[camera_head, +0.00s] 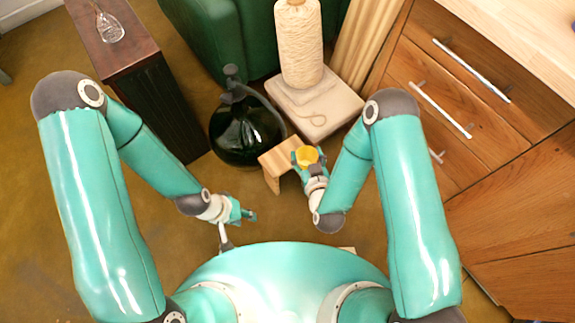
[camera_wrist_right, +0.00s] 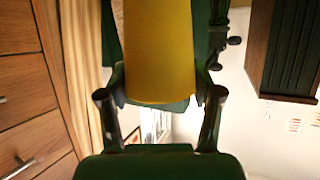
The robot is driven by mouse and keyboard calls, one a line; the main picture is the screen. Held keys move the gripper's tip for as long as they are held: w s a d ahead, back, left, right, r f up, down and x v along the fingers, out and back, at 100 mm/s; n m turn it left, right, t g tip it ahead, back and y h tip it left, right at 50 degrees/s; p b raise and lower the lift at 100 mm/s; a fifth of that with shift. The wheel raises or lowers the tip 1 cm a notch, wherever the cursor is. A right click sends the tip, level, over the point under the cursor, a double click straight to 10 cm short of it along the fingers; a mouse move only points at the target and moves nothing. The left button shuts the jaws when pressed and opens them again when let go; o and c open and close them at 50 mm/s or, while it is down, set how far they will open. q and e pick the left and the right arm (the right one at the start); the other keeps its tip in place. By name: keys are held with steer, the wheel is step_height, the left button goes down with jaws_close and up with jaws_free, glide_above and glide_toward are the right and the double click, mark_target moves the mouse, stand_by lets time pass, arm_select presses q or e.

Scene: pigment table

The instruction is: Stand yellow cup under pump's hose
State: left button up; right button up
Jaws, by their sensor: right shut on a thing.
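The yellow cup (camera_head: 307,154) is in my right gripper (camera_head: 306,163), beside the right end of a small wooden stand (camera_head: 284,160). In the right wrist view the yellow cup (camera_wrist_right: 158,50) fills the space between the two fingers of the right gripper (camera_wrist_right: 160,95), which is shut on it. A dark green round bottle (camera_head: 243,135) carries the black pump (camera_head: 232,80). The pump's dark hose (camera_head: 262,98) curves right and down toward the stand. My left gripper (camera_head: 241,214) is low, left of the stand and apart from it; its finger gap is unclear.
A cone of cream yarn (camera_head: 299,45) stands on a pale block (camera_head: 325,108) behind the stand. A dark cabinet (camera_head: 130,60) with a glass vessel (camera_head: 109,27) is at the left. Wooden drawers (camera_head: 450,110) close off the right. The floor left of the stand is clear.

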steer(key=s+a+f+b, duration=0.2)
steer(key=s+f+b, duration=0.3)
steer(key=f, duration=0.6)
steer(key=shift+n+y, duration=0.3)
steer(key=shift+w+a+r+b+x, duration=0.15)
steer(key=shift+r+b+x, duration=0.5)
steer(key=shift+x, duration=2.25)
steer(key=shift+w+a+r+b+x, duration=0.2)
steer(key=shift+b+x, duration=0.75)
steer(key=shift+x, duration=2)
steer(key=shift+w+a+r+b+x, duration=0.1)
steer(key=shift+r+b+x, duration=0.55)
steer(key=shift+x, duration=2.25)
arm_select(q)
step_height(320, 180, down, 12)
arm_select(e)
steer(key=shift+f, duration=0.1)
steer(key=o, duration=1.2)
arm_select(q)
steer(key=shift+r, duration=0.15)
